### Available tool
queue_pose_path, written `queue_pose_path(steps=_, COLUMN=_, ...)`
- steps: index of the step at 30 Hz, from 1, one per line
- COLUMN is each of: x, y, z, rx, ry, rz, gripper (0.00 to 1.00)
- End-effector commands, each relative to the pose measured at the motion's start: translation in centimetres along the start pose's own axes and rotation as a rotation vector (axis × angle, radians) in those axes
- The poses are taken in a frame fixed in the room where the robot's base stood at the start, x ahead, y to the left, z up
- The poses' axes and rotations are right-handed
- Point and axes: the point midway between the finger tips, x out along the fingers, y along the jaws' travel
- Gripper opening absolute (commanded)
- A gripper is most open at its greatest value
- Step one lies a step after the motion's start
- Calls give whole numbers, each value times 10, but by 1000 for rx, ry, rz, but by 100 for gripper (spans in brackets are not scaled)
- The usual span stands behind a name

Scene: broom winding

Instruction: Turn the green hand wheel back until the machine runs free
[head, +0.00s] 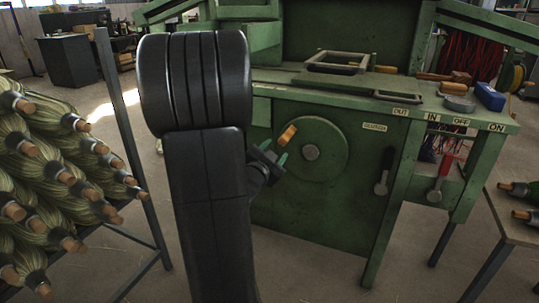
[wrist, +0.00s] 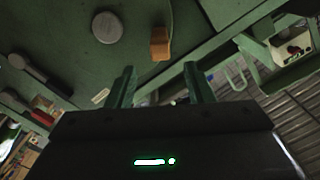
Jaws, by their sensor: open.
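The green hand wheel (head: 331,167) is a round disc on the front of the green machine, with a grey hub (head: 311,152). Its orange-brown handle (head: 288,134) sticks out at the wheel's upper left. In the wrist view the handle (wrist: 160,43) lies beyond and between the fingertips, with the hub (wrist: 106,27) to its left. My gripper (head: 275,153) is just below and left of the handle in the head view. In the wrist view its two green fingers (wrist: 161,76) stand apart with nothing between them. My arm hides part of the machine's left side.
A grey-knobbed lever (head: 381,187) and a red lever (head: 439,178) hang right of the wheel. The machine's top holds a tray (head: 337,62) and a blue box (head: 490,97). A rack of broom heads (head: 50,175) stands at the left, a small table (head: 510,205) at the right.

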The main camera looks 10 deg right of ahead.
Motion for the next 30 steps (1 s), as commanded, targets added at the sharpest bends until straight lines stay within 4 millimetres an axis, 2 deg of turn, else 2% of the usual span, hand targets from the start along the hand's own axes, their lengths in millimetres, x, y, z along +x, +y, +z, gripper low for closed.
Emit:
queue_pose_path(steps=3, x=-20, y=-2, z=-1, rx=0, ry=-2, rz=-2, gripper=47)
queue_pose_path(steps=6, x=-30, y=-1, z=0, rx=0, ry=-1, rz=-1, gripper=47)
queue_pose_path(steps=18, x=-36, y=0, z=0, rx=0, ry=0, rz=0, gripper=47)
queue_pose_path(steps=23, x=-30, y=1, z=0, rx=1, ry=2, rz=1, gripper=47)
queue_pose_path(steps=26, x=-18, y=1, z=1, rx=1, ry=2, rz=2, gripper=47)
queue_pose_path(steps=30, x=7, y=2, z=2, rx=1, ry=2, rz=3, gripper=47)
